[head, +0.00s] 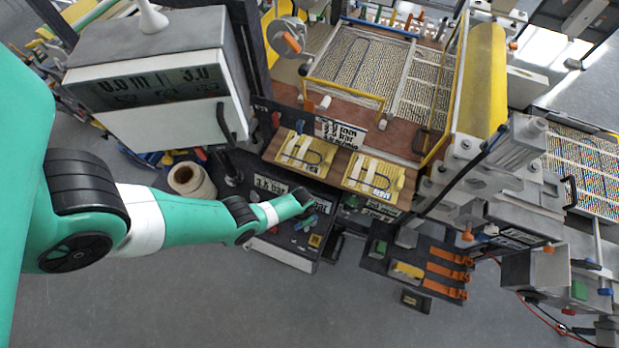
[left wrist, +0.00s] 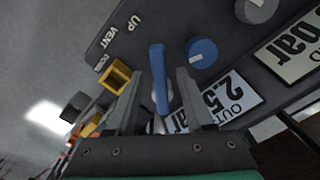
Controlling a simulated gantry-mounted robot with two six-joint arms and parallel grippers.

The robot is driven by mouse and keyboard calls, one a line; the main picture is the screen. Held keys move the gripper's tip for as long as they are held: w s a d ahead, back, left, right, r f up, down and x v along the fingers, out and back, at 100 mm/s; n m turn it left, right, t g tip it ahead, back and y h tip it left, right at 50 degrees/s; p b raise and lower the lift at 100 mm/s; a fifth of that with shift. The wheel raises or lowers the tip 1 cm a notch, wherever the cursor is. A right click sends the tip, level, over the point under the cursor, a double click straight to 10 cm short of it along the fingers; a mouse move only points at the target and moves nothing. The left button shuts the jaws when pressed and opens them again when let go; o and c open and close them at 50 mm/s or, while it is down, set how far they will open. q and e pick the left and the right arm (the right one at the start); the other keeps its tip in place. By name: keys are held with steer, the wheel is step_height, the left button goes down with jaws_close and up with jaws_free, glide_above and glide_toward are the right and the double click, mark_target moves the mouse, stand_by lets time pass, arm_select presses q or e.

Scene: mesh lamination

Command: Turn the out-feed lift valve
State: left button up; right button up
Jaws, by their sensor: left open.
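A blue valve lever (left wrist: 158,82) stands on a dark panel marked UP, VENT and a third, partly readable word. I take it for the lift valve. In the left wrist view my left gripper (left wrist: 160,76) is open, with one finger on each side of the lever. Whether either finger touches it I cannot tell. In the head view my left gripper (head: 309,200) is over the dark control panel (head: 280,225), and my wrist hides the valve there. My right gripper is not in view.
Right of the lever are a round blue knob (left wrist: 202,53), a grey knob (left wrist: 256,9) and a plate reading OUT 2.5 bar (left wrist: 236,95). Left of it is a yellow square part (left wrist: 116,76). Trays with yellow sheets (head: 373,174) lie behind the panel.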

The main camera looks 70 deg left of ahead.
arm_select(q)
steer(key=shift+f, duration=0.25)
jaws_close()
stand_by(1.4)
